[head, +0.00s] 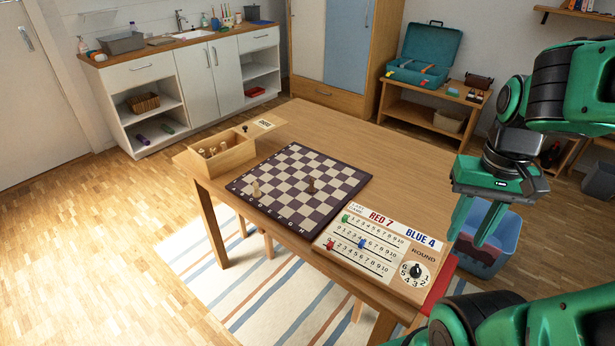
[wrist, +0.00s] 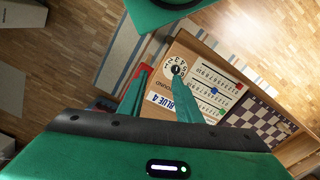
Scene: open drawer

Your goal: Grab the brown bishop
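A small brown chess piece (head: 311,185) stands upright on the chessboard (head: 268,205), right of the board's middle; it is too small to tell for sure that it is the bishop. A pale chess piece (head: 256,188) stands on the board's left part. My gripper (head: 469,238) is open and empty, to the right of the table and well away from the board. In the wrist view, its two green fingers (wrist: 155,108) are apart with nothing between them.
A scoreboard (head: 340,258) with coloured markers lies between the board and my gripper. A wooden box (head: 232,161) with pale pieces stands at the table's left end. The table's back right is clear. A blue bin (head: 497,240) stands on the floor beyond my gripper.

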